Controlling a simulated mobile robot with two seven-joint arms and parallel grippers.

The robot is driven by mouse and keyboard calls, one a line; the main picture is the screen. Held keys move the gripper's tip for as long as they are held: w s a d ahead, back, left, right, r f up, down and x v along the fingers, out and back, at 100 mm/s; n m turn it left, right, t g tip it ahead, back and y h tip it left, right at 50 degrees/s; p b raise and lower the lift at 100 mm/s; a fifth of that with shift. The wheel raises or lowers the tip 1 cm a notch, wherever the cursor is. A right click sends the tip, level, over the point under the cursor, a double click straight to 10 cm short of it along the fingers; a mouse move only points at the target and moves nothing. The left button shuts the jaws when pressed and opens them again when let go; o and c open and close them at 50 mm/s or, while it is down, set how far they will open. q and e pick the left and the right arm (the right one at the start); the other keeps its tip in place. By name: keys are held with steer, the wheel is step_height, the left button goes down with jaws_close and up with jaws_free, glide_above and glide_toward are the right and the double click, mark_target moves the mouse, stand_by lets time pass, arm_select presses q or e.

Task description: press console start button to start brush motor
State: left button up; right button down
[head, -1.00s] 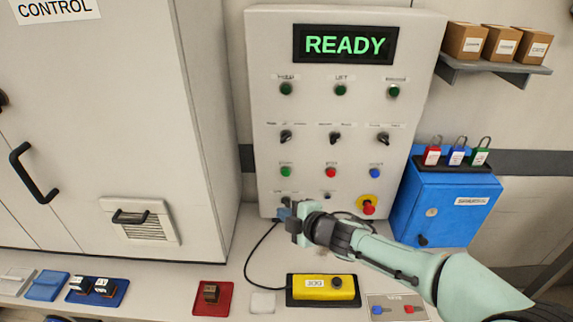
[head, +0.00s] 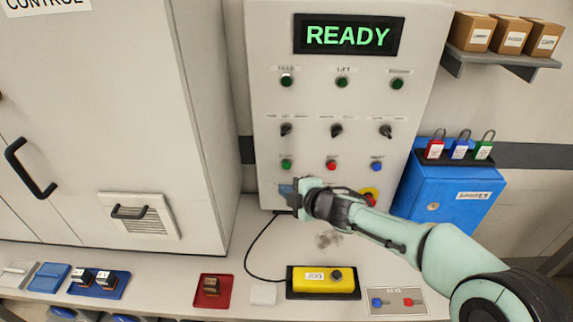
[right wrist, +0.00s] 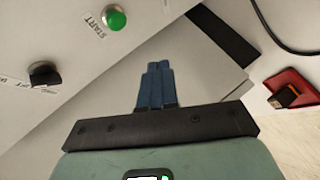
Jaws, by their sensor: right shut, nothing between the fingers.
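The console (head: 265,120) is an upright pale panel with a display (head: 347,36) reading READY in green. Its green start button (head: 286,164) is at the left of the row of coloured buttons. The right wrist view shows it with the label START (right wrist: 114,18). My right gripper (head: 285,190) is in front of the panel, just below the green button in the head view. Its blue fingers (right wrist: 157,85) are shut with nothing between them. In the right wrist view the fingertips are apart from the button, below and to its right. My left gripper is not in view.
A red mushroom button (head: 369,198) is partly behind my right arm. A yellow box (head: 322,283) with a cable and a key plate (head: 397,301) lie on the counter. A blue lock cabinet (head: 448,205) stands right of the console. A red tray (head: 213,301) lies to the left.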

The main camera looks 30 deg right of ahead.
mark_target(286, 166)
steer(key=shift+w+d+p, duration=0.5)
steer(key=shift+w+p, duration=0.05)
steer(key=shift+w, duration=0.3)
steer(key=shift+w+d+p, duration=0.5)
steer(key=shift+w+d, duration=0.05)
steer(key=shift+w, duration=0.25)
steer(key=shift+w+d+p, duration=0.5)
steer(key=shift+w+p, duration=0.05)
steer(key=shift+w, duration=0.3)
steer(key=shift+w+d+p, duration=0.2)
steer(key=shift+w+p, duration=0.2)
steer(key=shift+w+d+p, duration=0.25)
steer(key=shift+w+p, duration=0.05)
steer(key=shift+p, duration=0.1)
stand_by(0.7)
stand_by(0.3)
steer(key=shift+s+a+b, duration=0.45)
steer(key=shift+s+b, duration=0.1)
steer(key=shift+s, duration=0.15)
